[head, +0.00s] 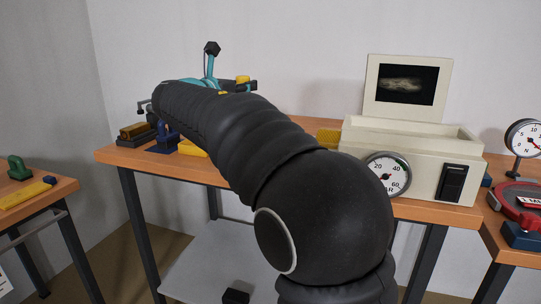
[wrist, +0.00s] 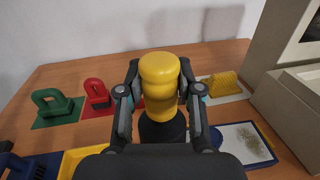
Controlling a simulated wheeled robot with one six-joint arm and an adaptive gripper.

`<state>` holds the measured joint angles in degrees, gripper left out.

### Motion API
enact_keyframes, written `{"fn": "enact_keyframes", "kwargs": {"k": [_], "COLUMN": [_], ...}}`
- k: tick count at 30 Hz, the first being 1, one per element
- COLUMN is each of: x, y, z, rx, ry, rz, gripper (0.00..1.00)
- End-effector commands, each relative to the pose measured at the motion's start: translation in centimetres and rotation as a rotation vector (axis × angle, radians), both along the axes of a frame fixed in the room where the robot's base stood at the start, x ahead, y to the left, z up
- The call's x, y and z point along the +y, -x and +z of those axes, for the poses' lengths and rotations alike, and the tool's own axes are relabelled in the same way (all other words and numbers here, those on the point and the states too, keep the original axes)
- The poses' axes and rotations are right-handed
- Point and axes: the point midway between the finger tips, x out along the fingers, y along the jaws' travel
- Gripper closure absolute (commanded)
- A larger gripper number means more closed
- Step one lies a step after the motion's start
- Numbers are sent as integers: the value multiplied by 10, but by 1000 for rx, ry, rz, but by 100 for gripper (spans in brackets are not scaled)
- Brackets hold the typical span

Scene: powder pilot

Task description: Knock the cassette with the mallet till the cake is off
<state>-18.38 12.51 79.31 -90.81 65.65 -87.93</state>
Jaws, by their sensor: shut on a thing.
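My gripper (wrist: 157,92) is shut on a rounded yellow piece (wrist: 159,75) with a dark, wide lower part. It looks like the mallet held by its grip, standing upright between the fingers. Whether its lower end touches the table is hidden. In the head view my arm covers most of the gripper, and a bit of yellow (head: 243,79) shows beside it. I cannot tell for sure which piece is the cassette. A blue-rimmed tray (wrist: 277,154) with a pale surface and a brownish patch lies right of my gripper. The cake cannot be surely identified.
Green (wrist: 57,108) and red (wrist: 96,95) handled pieces stand left on the wooden table (wrist: 62,74). A yellow ridged block (wrist: 222,84) is behind right. A yellow tray (wrist: 72,163) and a blue piece (wrist: 17,166) lie front left. A cream machine (head: 420,160) with a dial stands right.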

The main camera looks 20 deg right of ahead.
Motion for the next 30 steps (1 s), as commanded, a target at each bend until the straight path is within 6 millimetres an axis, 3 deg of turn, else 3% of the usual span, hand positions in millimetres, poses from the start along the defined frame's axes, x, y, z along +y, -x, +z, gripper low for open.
{"fn": "enact_keyframes", "kwargs": {"k": [5, 13, 27, 30], "x": [0, 0, 0, 0], "y": [0, 0, 0, 0], "z": [-9, -66, -10, -7], "rx": [0, 0, -1, 1], "ry": [1, 1, -1, 0], "rz": [0, 0, 0, 0], "gripper": [100, 100, 100, 100]}}
